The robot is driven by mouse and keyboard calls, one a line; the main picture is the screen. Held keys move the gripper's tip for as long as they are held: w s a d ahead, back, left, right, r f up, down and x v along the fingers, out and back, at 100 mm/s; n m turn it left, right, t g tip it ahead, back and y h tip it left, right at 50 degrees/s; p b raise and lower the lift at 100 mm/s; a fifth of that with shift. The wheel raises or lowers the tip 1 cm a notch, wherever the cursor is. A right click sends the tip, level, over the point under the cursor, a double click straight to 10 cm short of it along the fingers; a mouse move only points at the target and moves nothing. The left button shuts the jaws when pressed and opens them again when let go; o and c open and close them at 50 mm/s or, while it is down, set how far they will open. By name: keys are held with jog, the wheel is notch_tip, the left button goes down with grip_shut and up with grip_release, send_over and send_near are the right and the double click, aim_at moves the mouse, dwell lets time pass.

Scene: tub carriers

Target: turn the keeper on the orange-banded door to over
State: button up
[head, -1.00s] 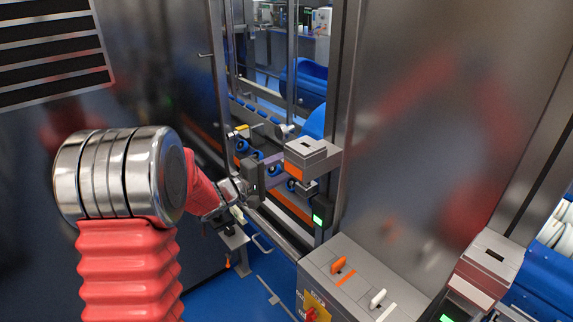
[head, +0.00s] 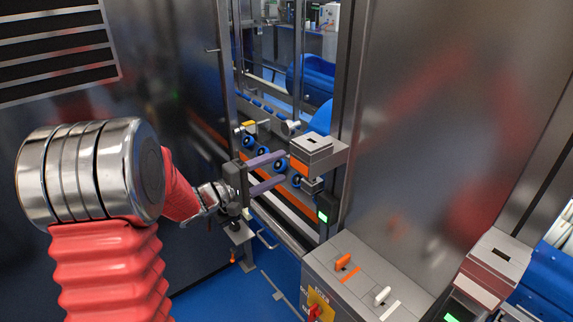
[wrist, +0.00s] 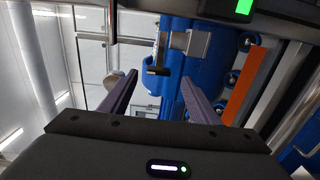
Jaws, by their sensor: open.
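A silver block (wrist: 190,42) sits beside the lever. I cannot tell for sure whether this lever is the keeper, or whether the fingers touch anything. An orange strip (wrist: 245,82) runs along the right there.
A grey control box (head: 352,268) with an orange switch (head: 343,261) and a white switch (head: 382,294) stands at lower front. Another latch box (head: 492,262) is at right. Steel walls flank the opening; blue rollers (head: 263,165) lie inside.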

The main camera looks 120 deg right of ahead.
jog(key=w+a, duration=0.1)
jog(key=w, duration=0.6)
jog(key=shift+a, duration=0.2)
jog(key=shift+w, duration=0.15)
dwell(0.4)
jog(key=w+a+n+t+h, duration=0.1)
jog(key=w+a+n+t, duration=0.2)
jog(key=w, duration=1.2)
jog(key=w+a+n+t+h, duration=0.15)
jog(key=w+t, duration=0.25)
jog(key=w, duration=1)
jog(key=w+a+f+n+t, duration=0.1)
jog(key=w+a+n+t, duration=0.2)
jog(key=w+a+t, duration=0.85)
jog(key=w+a+n+t+y, duration=0.1)
jog(key=w+a+n+y, duration=0.1)
jog(key=w+a, duration=0.4)
jog(key=w+a+r+n+t+y, duration=0.1)
jog(key=w+a, duration=0.5)
jog(key=a, duration=0.9)
jog(key=w+a+r+n+t+y, duration=0.1)
jog(key=w+a+n, duration=0.4)
jog(key=a, duration=0.6)
jog(key=shift+w+a+t+y, duration=0.2)
jog(key=shift+w+t+y, duration=0.4)
jog(key=shift+t+y, duration=0.3)
jog(key=shift+r+n, duration=0.1)
jog(key=shift+n, duration=0.15)
jog(key=shift+c, duration=0.4)
